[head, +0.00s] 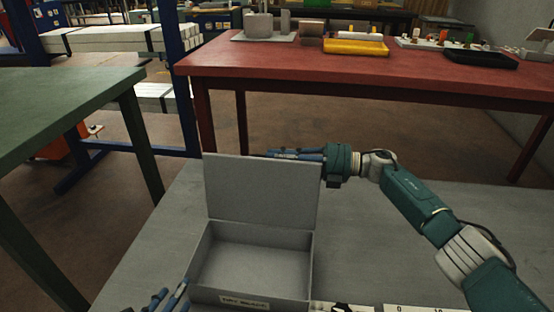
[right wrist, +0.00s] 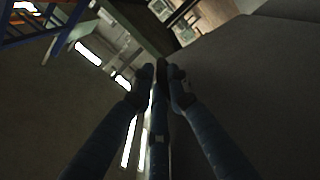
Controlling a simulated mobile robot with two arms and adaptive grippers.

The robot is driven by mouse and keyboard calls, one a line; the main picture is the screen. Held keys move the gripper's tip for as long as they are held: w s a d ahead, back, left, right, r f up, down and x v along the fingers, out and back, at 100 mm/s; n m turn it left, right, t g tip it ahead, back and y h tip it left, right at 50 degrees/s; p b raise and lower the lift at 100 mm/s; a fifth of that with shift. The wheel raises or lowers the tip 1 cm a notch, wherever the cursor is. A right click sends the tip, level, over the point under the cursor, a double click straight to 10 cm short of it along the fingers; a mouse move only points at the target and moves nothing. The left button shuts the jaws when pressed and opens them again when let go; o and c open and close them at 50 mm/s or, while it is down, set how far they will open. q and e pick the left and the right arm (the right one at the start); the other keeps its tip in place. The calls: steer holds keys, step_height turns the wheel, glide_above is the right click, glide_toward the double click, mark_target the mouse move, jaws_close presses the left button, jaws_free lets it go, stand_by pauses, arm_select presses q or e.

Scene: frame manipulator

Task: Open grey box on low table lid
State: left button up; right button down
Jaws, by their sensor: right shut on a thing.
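The grey box (head: 250,303) sits on the low grey table (head: 400,240) in the head view, with a label on its front. Its lid (head: 262,190) stands upright at the back, so the box is open and its inside looks empty. My right gripper (head: 285,154) reaches in from the right at the lid's top edge, its fingers partly hidden behind the lid. It is shut on the lid; in the right wrist view its fingers (right wrist: 160,75) are close together beside a grey surface. My left gripper (head: 168,299) is at the box's front left corner, mostly cut off by the frame.
A label strip (head: 370,308) lies at the table's front edge, right of the box. A red table (head: 390,72) with trays stands behind, and a green table (head: 60,105) stands at left. The low table's right side is clear apart from my arm.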

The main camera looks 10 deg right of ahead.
arm_select(q)
steer(key=shift+w+d+r, duration=0.1)
steer(key=shift+w+r, duration=0.1)
arm_select(e)
steer(key=shift+w+d+f, duration=0.1)
steer(key=shift+d+f, duration=0.1)
steer(key=shift+f, duration=0.35)
steer(key=c, duration=1.8)
jaws_free()
steer(key=shift+f, duration=0.1)
steer(key=shift+w, duration=0.1)
arm_select(q)
steer(key=shift+w+f, duration=0.1)
arm_select(e)
steer(key=v, duration=1.2)
steer(key=shift+r, duration=0.35)
arm_select(q)
steer(key=shift+d, duration=0.1)
arm_select(e)
steer(key=shift+d, duration=0.1)
